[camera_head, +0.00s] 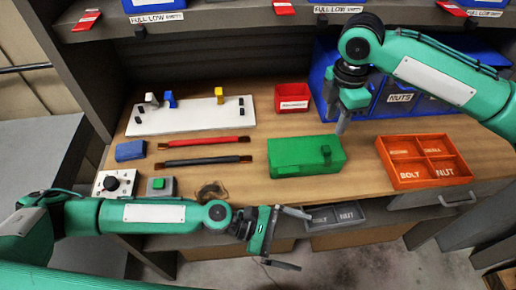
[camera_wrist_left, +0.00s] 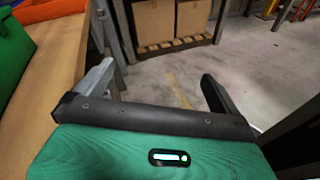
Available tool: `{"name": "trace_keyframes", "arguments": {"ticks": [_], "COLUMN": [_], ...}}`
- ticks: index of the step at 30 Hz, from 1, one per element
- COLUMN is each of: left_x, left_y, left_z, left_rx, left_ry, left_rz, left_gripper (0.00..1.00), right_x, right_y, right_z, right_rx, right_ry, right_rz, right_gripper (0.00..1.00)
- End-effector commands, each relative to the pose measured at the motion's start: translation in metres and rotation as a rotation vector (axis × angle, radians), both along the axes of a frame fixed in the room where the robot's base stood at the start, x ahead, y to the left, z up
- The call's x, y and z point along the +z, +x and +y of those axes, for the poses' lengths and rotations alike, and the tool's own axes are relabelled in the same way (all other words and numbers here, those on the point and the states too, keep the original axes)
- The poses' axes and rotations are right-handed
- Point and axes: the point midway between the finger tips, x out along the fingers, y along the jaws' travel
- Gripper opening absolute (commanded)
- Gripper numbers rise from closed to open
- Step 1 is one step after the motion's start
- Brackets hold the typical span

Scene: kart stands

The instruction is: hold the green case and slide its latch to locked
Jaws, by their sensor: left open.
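The green case (camera_head: 292,158) lies on the wooden bench near its front edge, with a small raised green latch (camera_head: 325,152) toward the right of its top. Which way the latch is set cannot be told. My left gripper (camera_head: 303,240) is open and empty, in front of the bench edge and below the case in the head view. Its spread fingers show over the floor in the left wrist view (camera_wrist_left: 157,78), where a green piece (camera_wrist_left: 14,58) shows at the left edge. My right gripper (camera_head: 338,108) hangs behind and right of the case, apart from it; its finger gap is unclear.
An orange divided tray (camera_head: 408,181) is right of the case, a red bin (camera_head: 292,106) behind it. Red (camera_head: 208,142) and dark (camera_head: 205,161) rods lie left, with a white board (camera_head: 190,128) behind. Blue bins (camera_head: 385,104) stand back right. A grey tray (camera_head: 350,223) sits below the front edge.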

Motion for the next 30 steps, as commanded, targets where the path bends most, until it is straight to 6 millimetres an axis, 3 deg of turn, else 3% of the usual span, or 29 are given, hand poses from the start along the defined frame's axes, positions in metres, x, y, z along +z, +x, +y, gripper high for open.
{"name": "trace_keyframes", "arguments": {"ticks": [1,6,9,15,21,26,30], "left_x": [0.018,0.079,0.101,0.09,0.083,0.079,0.071], "left_y": [0.021,0.076,0.115,0.168,0.189,0.193,0.196], "left_z": [0.017,0.067,0.102,0.146,0.166,0.159,0.138], "left_rx": [0.033,0.13,0.203,0.319,0.376,0.382,0.38], "left_ry": [-0.004,-0.007,0.035,0.132,0.169,0.173,0.173], "left_rz": [-0.047,-0.195,-0.184,0.069,0.203,0.225,0.222], "left_gripper": [1.0,1.0,1.0,1.0,1.0,1.0,1.0], "right_x": [0.0,0.0,0.0,0.0,0.0,0.0,0.0], "right_y": [0.0,0.0,0.0,0.0,0.0,0.0,0.0], "right_z": [0.0,0.0,0.0,0.0,0.0,0.0,0.0], "right_rx": [0.0,0.0,0.0,0.0,0.0,0.0,0.0], "right_ry": [0.0,0.0,0.0,0.0,0.0,0.0,0.0], "right_rz": [0.0,0.0,0.0,0.0,0.0,0.0,0.0], "right_gripper": [0.36,0.36,0.36,0.36,0.36,0.36,0.36]}}
